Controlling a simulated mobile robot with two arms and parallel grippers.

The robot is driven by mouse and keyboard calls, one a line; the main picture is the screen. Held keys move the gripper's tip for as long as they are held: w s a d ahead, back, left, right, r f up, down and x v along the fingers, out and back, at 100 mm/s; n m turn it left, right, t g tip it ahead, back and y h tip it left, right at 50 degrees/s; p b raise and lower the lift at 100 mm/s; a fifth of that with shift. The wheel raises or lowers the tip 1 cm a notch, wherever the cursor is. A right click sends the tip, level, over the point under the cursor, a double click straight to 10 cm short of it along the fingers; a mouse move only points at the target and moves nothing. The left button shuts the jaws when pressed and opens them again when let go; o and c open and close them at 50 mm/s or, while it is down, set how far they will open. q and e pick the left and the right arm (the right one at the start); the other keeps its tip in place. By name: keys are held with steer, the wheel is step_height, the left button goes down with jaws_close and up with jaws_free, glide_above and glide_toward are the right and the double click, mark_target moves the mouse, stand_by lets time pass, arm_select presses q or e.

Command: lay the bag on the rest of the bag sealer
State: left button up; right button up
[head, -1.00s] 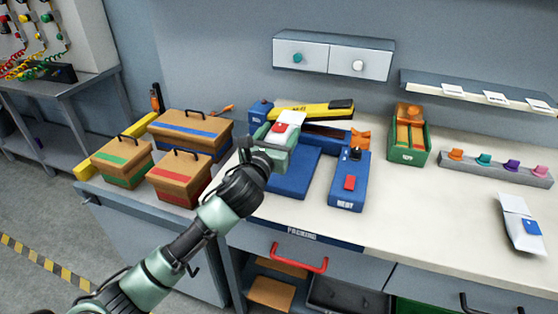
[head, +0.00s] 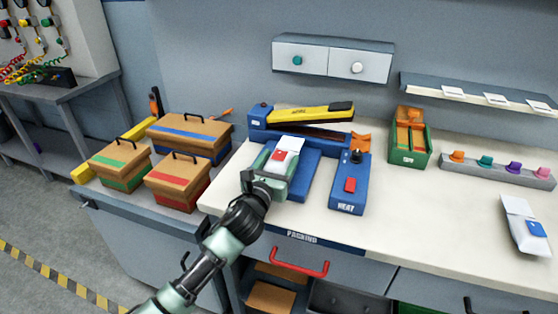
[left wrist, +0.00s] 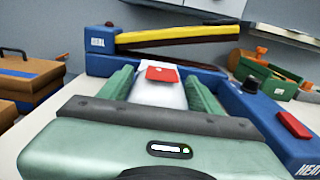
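The white bag with a red patch (head: 290,144) is between the fingers of my left gripper (head: 277,166). In the left wrist view the bag (left wrist: 158,95) lies between the two green fingers, its far end toward the sealer. The bag sealer (head: 258,117) has a blue base and a raised yellow arm (head: 300,114). Its flat blue rest (head: 307,175) is in front, partly hidden by the bag and gripper. The bag is over the left part of the rest; I cannot tell whether it touches. My right gripper is not in view.
A blue HEAT box with a red button (head: 348,187) stands right of the rest. Lidded boxes (head: 178,182) stand at the left. A green bin (head: 410,152) is farther right. Another white bag with a blue patch (head: 522,225) lies on the bare right counter.

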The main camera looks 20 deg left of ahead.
arm_select(q)
steer(key=o, duration=0.4)
steer(key=shift+r, duration=0.1)
steer(key=s, duration=1.2)
steer(key=shift+a, duration=0.2)
